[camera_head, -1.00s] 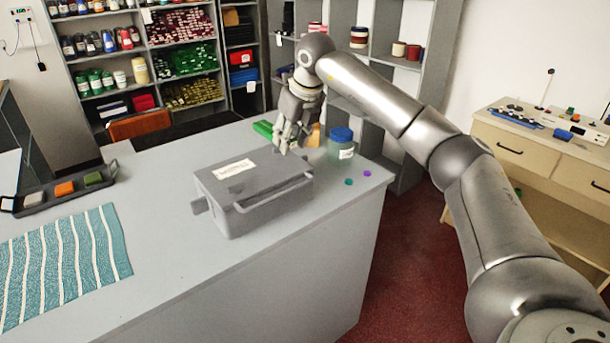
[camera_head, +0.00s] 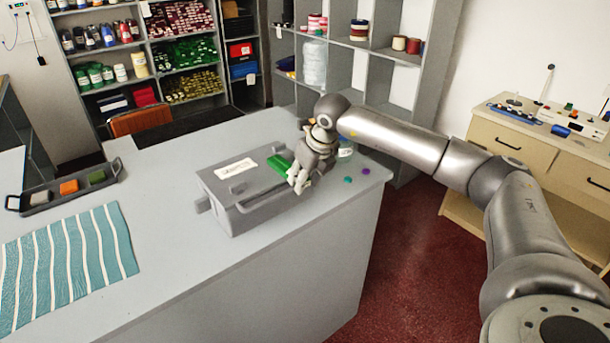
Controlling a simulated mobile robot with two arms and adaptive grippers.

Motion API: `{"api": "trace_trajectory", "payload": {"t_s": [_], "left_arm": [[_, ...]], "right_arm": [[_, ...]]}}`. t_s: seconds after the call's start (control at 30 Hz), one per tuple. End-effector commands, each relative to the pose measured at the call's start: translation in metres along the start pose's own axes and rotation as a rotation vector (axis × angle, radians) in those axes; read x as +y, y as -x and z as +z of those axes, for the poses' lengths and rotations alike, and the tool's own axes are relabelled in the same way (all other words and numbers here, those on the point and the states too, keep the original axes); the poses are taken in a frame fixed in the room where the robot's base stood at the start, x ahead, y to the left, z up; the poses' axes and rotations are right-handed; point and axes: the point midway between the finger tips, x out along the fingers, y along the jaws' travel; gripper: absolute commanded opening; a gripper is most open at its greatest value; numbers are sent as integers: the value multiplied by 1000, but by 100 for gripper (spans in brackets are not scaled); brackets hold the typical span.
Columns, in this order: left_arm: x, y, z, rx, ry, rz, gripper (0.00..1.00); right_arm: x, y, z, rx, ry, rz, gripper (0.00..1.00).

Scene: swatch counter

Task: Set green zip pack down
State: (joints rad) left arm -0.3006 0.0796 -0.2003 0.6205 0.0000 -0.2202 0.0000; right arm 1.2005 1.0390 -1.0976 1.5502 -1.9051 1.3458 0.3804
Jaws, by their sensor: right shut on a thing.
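The green zip pack (camera_head: 279,163) shows at the fingers of my right gripper (camera_head: 296,181), which is shut on it. The pack appears over the back right corner of the grey lidded box (camera_head: 222,190) on the counter. I cannot tell whether the pack touches the lid. The gripper points down and hides part of the pack. My left gripper is not in view.
A jar (camera_head: 345,148) is mostly hidden behind my right wrist. A purple dot (camera_head: 366,171) and a teal dot (camera_head: 348,180) lie near the counter's (camera_head: 160,270) right edge. A dark tray (camera_head: 40,201) and striped cloth (camera_head: 65,262) lie left.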

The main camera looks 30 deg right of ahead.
Motion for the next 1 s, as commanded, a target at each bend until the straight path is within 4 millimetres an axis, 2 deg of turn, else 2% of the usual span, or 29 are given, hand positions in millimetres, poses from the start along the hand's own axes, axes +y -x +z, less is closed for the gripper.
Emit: {"api": "trace_trajectory", "payload": {"t_s": [0.2, 0.23, 0.37, 0.67, 0.8, 0.83, 1.0], "left_arm": [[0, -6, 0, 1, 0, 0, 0], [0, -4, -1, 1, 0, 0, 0], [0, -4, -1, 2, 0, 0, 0], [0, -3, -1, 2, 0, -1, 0], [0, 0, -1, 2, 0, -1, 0], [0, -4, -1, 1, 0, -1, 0], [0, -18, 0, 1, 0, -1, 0]], "right_arm": [[0, -5, -2, 0, 1, 0, 11], [0, -4, -1, 0, 1, 0, 39], [0, -3, -1, 0, 1, 0, 56], [0, -3, -1, 0, 1, 0, 57], [0, 3, 1, -1, 1, 0, 57], [0, 5, 0, -2, 1, 0, 57], [0, 38, 0, -6, 1, 0, 57]]}}
